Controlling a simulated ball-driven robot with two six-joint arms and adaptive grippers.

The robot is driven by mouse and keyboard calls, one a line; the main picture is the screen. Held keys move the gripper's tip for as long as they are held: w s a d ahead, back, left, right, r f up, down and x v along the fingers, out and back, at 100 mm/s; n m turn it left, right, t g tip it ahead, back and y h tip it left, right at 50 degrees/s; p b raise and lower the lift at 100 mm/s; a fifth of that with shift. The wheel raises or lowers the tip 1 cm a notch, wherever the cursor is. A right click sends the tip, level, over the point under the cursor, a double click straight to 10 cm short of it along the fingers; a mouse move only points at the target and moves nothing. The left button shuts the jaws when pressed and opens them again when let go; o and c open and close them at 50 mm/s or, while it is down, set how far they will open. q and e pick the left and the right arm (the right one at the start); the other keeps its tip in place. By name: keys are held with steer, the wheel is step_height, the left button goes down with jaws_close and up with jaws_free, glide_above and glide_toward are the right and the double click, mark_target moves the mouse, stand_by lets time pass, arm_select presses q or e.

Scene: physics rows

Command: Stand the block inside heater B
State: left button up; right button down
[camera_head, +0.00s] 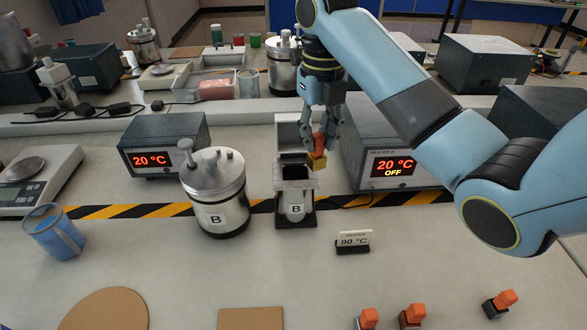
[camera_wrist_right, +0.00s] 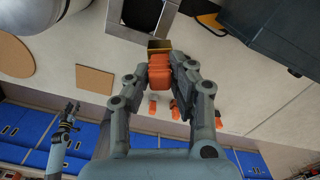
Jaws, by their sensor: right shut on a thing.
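My right gripper (camera_head: 323,137) is shut on an orange-handled block (camera_head: 318,160) with a brass-coloured lower end, held slightly tilted. The right wrist view shows the orange handle (camera_wrist_right: 160,76) between the fingers of the right gripper (camera_wrist_right: 160,70). The open-topped grey well marked B (camera_head: 294,214) stands below and slightly left of the block; its square opening also shows in the wrist view (camera_wrist_right: 143,12). The block appears above the well's back right edge; the exact gap is unclear. Heater B's display box (camera_head: 395,168) reads 20 °C OFF. My left gripper (camera_wrist_right: 72,108) shows small at left.
A lidded metal vessel marked B (camera_head: 213,195) stands left of the well. A 90 °C card (camera_head: 353,241) stands in front right. Several orange-handled blocks, including one at right (camera_head: 500,304), sit near the front. A blue cup (camera_head: 54,232) is far left. The front middle bench is mostly clear.

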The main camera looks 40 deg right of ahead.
steer(key=w+f, duration=0.1)
steer(key=f, duration=0.1)
steer(key=w+a+f, duration=0.1)
steer(key=w+f, duration=0.2)
steer(key=f, duration=0.2)
steer(key=shift+w+a, duration=0.35)
steer(key=shift+a, duration=0.05)
arm_select(q)
steer(key=shift+w+f, duration=0.2)
steer(key=shift+f, duration=0.45)
arm_select(e)
steer(key=shift+f, duration=0.25)
steer(key=c, duration=1.2)
jaws_free()
arm_select(q)
steer(key=shift+s+f, duration=0.1)
steer(key=shift+f, duration=0.05)
arm_select(e)
steer(key=shift+o, duration=0.2)
steer(key=shift+r, duration=0.2)
